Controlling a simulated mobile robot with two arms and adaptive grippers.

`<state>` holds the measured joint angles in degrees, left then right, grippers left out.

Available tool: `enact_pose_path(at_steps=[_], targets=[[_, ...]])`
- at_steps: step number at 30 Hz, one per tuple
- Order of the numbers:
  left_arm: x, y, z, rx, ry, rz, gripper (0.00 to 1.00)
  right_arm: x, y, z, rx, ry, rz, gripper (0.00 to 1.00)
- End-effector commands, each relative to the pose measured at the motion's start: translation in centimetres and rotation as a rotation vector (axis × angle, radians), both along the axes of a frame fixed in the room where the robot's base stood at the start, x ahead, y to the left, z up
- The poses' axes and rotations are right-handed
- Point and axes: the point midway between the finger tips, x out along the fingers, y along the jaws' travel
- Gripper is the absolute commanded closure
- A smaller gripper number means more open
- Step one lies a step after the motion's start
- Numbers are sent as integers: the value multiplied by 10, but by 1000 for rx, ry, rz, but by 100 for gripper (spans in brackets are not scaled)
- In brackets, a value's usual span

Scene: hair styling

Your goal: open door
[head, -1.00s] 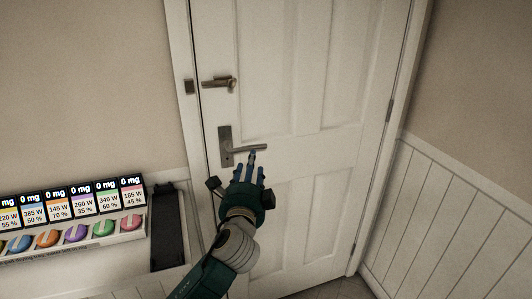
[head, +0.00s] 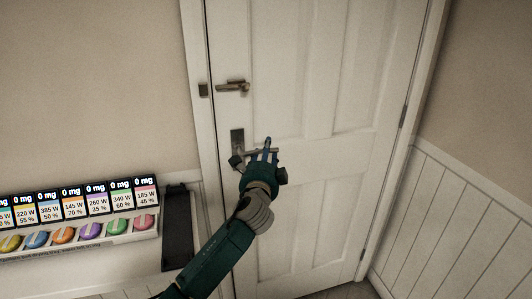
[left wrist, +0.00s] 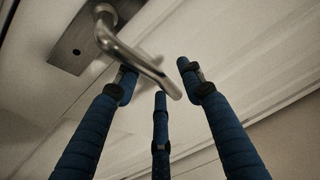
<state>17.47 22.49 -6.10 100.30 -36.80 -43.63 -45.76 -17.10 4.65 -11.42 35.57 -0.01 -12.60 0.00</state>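The white panelled door (head: 290,110) stands shut in its frame in the head view. Its lever handle (head: 262,152) sticks out to the right from a dark plate (head: 237,142). My left gripper (head: 267,148) is at the lever, its blue fingers partly covering it. In the left wrist view the metal lever (left wrist: 140,62) runs from its plate (left wrist: 85,35) to between the spread fingertips (left wrist: 158,82). The fingers are open, not closed round the lever; whether one touches it I cannot tell. My right gripper is not in view.
A second metal latch (head: 232,87) sits higher on the door. A rack of coloured discs with labels (head: 85,225) stands at the left, with a dark upright panel (head: 177,225) beside it. The door's hinges are on the right, by a panelled wall (head: 470,220).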

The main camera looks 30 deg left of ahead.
Motion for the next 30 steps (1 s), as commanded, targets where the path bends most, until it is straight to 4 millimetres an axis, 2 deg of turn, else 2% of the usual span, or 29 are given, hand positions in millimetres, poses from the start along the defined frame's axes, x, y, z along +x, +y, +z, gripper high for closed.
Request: enact_pose_path(at_steps=[1, 6, 17, 23, 30], targets=[[0, 0, 0, 0, 0, 0, 69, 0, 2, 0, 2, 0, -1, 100], [0, 0, 0, 1, 0, 0, 100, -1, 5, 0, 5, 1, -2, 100], [0, 0, 1, 13, 14, 0, 100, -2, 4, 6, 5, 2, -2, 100], [-1, 1, 0, 69, 77, 1, 100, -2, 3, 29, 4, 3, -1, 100], [-3, 3, -10, 184, 212, 0, 100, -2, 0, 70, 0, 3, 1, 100]])
